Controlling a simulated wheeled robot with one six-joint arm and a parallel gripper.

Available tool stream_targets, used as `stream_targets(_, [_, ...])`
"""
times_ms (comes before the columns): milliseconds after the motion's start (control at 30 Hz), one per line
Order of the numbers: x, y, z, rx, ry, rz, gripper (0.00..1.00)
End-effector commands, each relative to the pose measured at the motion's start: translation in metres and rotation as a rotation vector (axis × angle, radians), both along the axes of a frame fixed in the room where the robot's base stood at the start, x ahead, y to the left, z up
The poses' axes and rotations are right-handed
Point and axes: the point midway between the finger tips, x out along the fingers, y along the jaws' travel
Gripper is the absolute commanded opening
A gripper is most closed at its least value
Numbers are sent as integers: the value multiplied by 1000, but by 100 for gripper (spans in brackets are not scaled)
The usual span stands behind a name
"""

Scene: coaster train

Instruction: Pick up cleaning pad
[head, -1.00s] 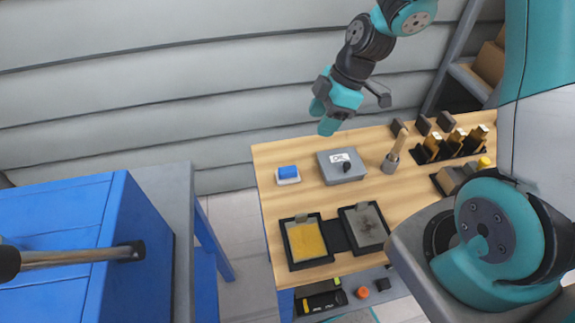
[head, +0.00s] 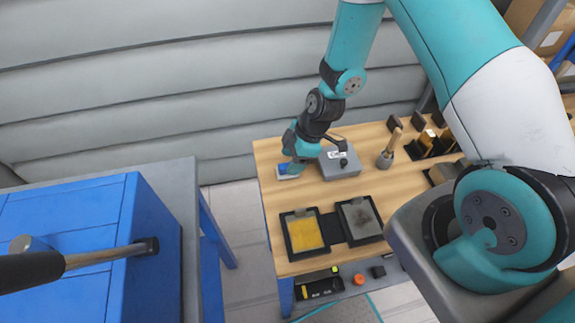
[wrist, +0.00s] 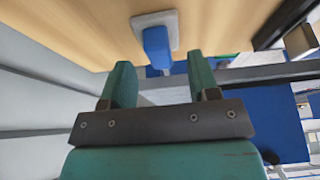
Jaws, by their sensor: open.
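The cleaning pad is a small blue block (wrist: 157,46) on a white square base (wrist: 140,22), lying on the wooden tabletop. In the head view the blue pad (head: 283,168) is partly hidden by my gripper (head: 294,167) at the table's back left. In the wrist view my gripper (wrist: 157,88) is open, with a teal finger on each side and nothing between them. The pad is ahead of the fingertips, roughly in line with the gap. I cannot tell whether a fingertip touches it.
A grey box (head: 340,165) stands just right of the pad. A brush with a wooden handle (head: 388,152) is farther right. Two black-framed trays, one yellow (head: 305,234) and one grey (head: 360,218), lie in front. A blue cabinet (head: 150,235) is at left.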

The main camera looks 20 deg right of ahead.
Motion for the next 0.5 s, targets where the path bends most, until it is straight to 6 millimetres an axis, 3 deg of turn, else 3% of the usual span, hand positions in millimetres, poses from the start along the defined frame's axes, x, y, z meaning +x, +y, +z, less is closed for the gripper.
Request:
stream_targets(200, [2, 9, -19, 0, 1, 0, 55])
stream_targets(467, [2, 10, -22, 0, 0, 0, 55])
stream_targets(500, [2, 9, -22, 0, 0, 0, 46])
